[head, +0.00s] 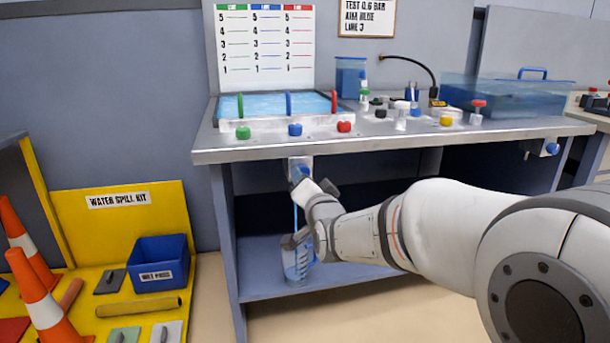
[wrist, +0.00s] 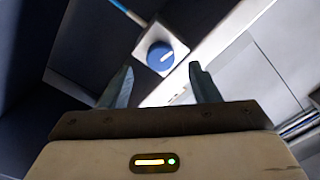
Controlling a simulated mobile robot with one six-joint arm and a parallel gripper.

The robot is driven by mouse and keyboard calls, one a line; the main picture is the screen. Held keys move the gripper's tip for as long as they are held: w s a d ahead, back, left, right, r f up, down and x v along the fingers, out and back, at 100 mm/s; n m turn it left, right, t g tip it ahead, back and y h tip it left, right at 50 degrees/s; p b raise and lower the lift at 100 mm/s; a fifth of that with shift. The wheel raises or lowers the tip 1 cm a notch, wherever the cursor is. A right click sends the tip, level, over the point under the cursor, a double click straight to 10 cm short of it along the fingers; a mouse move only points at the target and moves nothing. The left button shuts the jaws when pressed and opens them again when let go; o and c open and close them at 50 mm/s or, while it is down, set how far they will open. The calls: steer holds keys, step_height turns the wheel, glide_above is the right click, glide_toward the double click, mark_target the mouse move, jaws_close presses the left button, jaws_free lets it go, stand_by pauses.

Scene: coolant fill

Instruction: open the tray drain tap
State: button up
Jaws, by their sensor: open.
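The tap under the front left of the bench has a round blue knob (head: 303,172) on a pale block. In the wrist view the blue knob (wrist: 160,57) faces me, with a white line running slantwise across it. My gripper (wrist: 162,76) is open, with the knob just beyond and between its fingertips; I see no contact. In the head view my gripper (head: 322,187) is just right of the tap. A thin blue line, a stream or a tube, runs down from the tap towards a clear jug (head: 296,260) on the lower shelf. My wrist partly hides the jug.
The blue-filled tray (head: 272,104) has green, blue and red knobs along its front. The bench edge (head: 400,141) overhangs my gripper. Another blue knob (head: 552,148) is under the bench's right end. A yellow spill kit (head: 130,215) and cones stand at the left.

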steer(key=shift+v, duration=1.6)
steer(key=shift+r+p, duration=0.1)
steer(key=shift+p, duration=0.25)
steer(key=s+d+r+n+g+h+p, duration=0.1)
steer(key=s+d+r+g+p, duration=0.4)
steer(key=p, duration=0.7)
steer(key=s+d+r+n+g+h+p, duration=0.2)
steer(key=s+d+r+g+p, duration=0.3)
steer(key=s+r+p, duration=0.4)
steer(key=s+d+r+n+g+h+p, duration=0.2)
steer(key=s+d+r+p, duration=0.5)
steer(key=s+p, duration=0.6)
steer(key=n+g+p, duration=0.1)
steer(key=g+p, duration=0.1)
steer(key=shift+s+d+r+g, duration=0.15)
steer(key=shift+s+g, duration=0.2)
steer(key=shift+g, duration=0.05)
